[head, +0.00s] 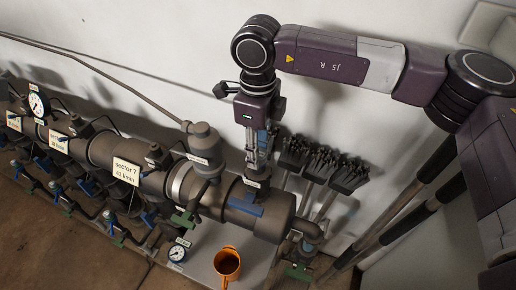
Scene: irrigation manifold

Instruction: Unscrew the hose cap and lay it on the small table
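My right arm comes in from the right, and my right gripper (257,172) points down just above the right end of the large brown manifold pipe (268,218). A small pale label and a blue lever (243,204) are close below its fingertips. The fingers look narrow and partly overlap the pipe fittings behind, so I cannot tell whether they are open or shut, or touching anything. I cannot make out the hose cap. A light grey surface (255,262), possibly the small table, shows at the bottom below the pipe. My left gripper is not in view.
An orange mug (228,263) stands on the grey surface. Several brushes (325,165) with dark bristles lean at the wall right of the pipe. Gauges (177,253), valves and a "sector 7" sign (126,172) crowd the manifold on the left. Brown floor shows at lower left.

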